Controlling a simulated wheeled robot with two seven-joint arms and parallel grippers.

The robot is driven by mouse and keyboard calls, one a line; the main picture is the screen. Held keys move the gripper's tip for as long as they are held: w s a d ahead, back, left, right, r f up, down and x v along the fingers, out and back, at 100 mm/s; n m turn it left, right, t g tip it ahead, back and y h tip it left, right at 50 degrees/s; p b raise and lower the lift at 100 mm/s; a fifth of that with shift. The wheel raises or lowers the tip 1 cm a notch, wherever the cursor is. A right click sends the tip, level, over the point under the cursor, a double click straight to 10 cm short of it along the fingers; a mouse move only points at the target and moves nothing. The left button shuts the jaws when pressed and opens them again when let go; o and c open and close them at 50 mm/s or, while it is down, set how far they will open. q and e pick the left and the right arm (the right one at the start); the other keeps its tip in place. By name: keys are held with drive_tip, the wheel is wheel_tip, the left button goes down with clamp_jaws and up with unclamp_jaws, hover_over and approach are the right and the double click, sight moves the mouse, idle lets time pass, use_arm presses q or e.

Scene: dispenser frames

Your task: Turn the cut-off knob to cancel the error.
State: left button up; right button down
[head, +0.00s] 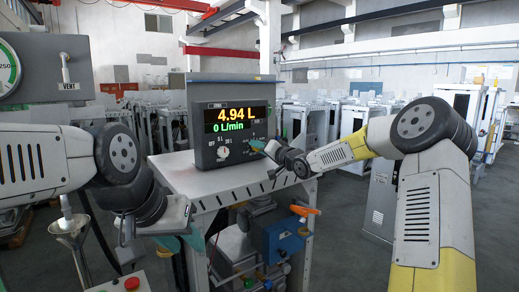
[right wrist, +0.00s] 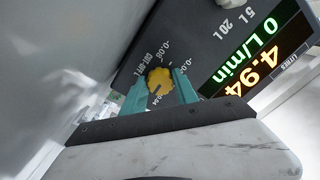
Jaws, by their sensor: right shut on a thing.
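The dispenser head (head: 232,122) stands on a table, its screen (head: 237,120) reading 4.94 L and 0 L/min. The cut-off knob (right wrist: 159,81) is yellow, on the dark panel beside the screen, with small printed values around it. My right gripper (head: 257,145) is at the lower right of the panel. In the right wrist view its teal fingers (right wrist: 160,88) lie on both sides of the knob, shut on it. The dark mark on the knob points toward the lower left there. My left gripper (head: 182,243) hangs low at the left; its finger gap is unclear.
A white selector dial (head: 222,154) sits at the panel's lower left. Below the table are a blue pump unit (head: 280,240) and an orange-handled valve (head: 304,211). A funnel (head: 73,228) and a red button (head: 131,284) are at the left.

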drive_tip(key=shift+f+m, duration=0.1)
drive_tip(key=shift+m, duration=0.4)
drive_tip(key=c, duration=0.9)
unclamp_jaws()
drive_tip(key=shift+c, duration=0.2)
drive_tip(key=v, duration=0.8)
